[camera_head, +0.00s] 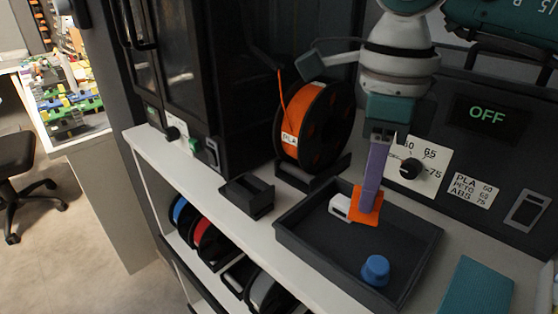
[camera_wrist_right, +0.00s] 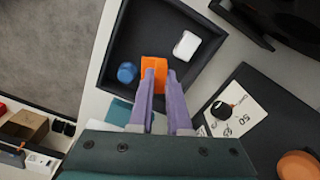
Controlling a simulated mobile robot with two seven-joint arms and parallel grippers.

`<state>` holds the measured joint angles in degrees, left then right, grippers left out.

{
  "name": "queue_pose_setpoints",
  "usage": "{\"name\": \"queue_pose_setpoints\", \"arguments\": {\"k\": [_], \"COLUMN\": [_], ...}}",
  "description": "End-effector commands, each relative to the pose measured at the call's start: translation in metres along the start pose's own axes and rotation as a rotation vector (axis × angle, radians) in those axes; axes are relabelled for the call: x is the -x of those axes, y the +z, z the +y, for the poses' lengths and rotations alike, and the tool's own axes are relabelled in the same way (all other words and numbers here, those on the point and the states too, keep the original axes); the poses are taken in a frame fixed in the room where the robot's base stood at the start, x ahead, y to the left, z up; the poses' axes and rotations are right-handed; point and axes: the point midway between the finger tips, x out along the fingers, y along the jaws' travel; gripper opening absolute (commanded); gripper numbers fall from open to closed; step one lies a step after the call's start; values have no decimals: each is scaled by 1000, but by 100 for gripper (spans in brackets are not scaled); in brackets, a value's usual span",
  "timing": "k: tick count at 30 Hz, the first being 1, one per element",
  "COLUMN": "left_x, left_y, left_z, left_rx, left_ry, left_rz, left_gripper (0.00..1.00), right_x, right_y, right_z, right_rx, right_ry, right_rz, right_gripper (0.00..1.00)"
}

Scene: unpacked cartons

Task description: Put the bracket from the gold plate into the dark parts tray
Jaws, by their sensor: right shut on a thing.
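My right gripper (camera_head: 370,190) reaches down from above with its purple fingers shut on an orange bracket (camera_head: 367,205). In the right wrist view the bracket (camera_wrist_right: 154,66) shows at the fingertips (camera_wrist_right: 160,74). The bracket is over the inside of the dark parts tray (camera_head: 300,245); I cannot tell whether it touches the tray floor. In the tray, a white part (camera_head: 340,207) lies beside the bracket and a blue knob-like part (camera_head: 375,270) stands nearer the front. I see no gold plate and no left gripper.
An orange filament spool (camera_head: 312,125) stands behind the tray. A small dark box (camera_head: 248,196) sits left of it. A teal slab (camera_head: 475,288) lies to the right. A dark control panel (camera_head: 500,150) with a dial rises behind. The white shelf's front edge is close.

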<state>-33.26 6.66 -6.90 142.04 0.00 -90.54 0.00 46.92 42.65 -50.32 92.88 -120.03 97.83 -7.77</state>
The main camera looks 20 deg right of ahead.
Motion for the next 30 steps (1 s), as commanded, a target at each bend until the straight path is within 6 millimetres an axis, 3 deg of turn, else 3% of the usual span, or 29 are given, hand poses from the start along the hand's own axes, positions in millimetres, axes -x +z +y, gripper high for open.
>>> {"name": "queue_pose_setpoints", "arguments": {"k": [11,23,24,27,30], "left_x": [-3,-6,-6,-5,-5], "left_y": [1,2,2,2,2], "left_z": [-2,-2,-2,-2,-1], "left_rx": [-7,-7,-6,-6,-4], "left_ry": [-6,-6,-6,-5,-4], "left_rz": [0,0,0,1,1], "left_gripper": [56,56,56,56,56], "right_x": [-47,-54,-54,-53,-53], "right_y": [0,0,0,0,0], "right_z": [0,0,0,0,0], "right_rx": [-1,0,0,0,0], "right_ry": [1,-1,-1,-1,-1], "right_rz": [1,0,0,0,0], "right_gripper": [0,0,17,28,28]}}
